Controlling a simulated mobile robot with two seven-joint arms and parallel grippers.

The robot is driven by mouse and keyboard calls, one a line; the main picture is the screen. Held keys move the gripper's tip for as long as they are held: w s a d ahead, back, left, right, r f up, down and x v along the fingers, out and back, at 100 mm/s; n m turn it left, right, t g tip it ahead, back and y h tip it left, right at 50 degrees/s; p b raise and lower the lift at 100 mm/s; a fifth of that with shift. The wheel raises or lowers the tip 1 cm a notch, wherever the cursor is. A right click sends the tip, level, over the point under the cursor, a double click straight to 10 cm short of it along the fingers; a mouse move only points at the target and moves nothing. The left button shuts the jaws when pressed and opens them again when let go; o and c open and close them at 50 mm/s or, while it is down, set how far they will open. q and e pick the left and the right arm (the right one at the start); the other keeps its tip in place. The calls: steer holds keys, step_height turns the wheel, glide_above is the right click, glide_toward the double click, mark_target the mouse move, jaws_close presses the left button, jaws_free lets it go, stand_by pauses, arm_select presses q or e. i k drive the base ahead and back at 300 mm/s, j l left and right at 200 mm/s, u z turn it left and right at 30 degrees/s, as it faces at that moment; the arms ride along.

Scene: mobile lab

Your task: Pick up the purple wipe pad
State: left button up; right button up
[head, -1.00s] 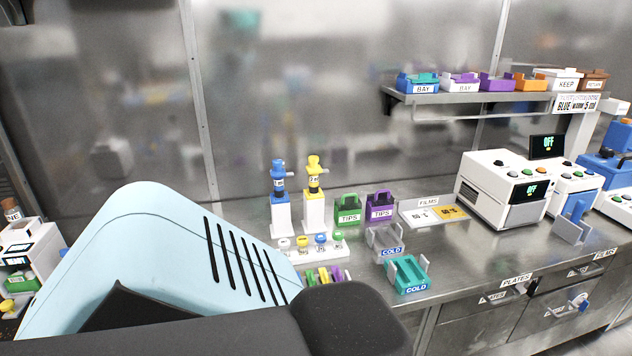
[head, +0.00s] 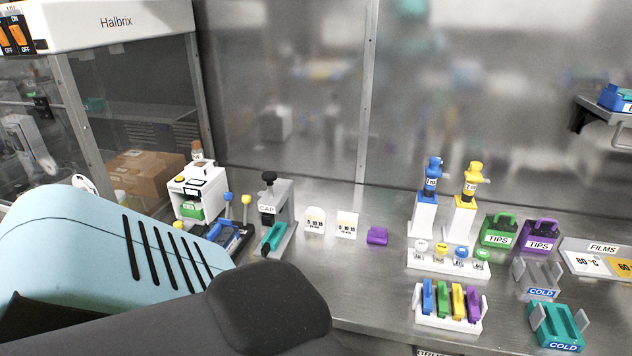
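A small purple pad (head: 377,235), which looks like the wipe pad, lies flat on the steel bench. It is right of two white labelled cards and left of the pipette stands. Nothing touches or covers it. Neither of my grippers shows in the head view. Only a large light-blue and black part of my own body fills the lower left and hides part of the bench's front.
Left of the pad stand two white cards (head: 347,225) and a grey CAP press (head: 276,212). To its right are a blue pipette (head: 432,178), a yellow pipette (head: 471,187) and a white rack (head: 447,319) of coloured pieces. Bare bench surrounds the pad.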

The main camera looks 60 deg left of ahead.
mark_target(378, 235)
steer(key=u, duration=1.5)
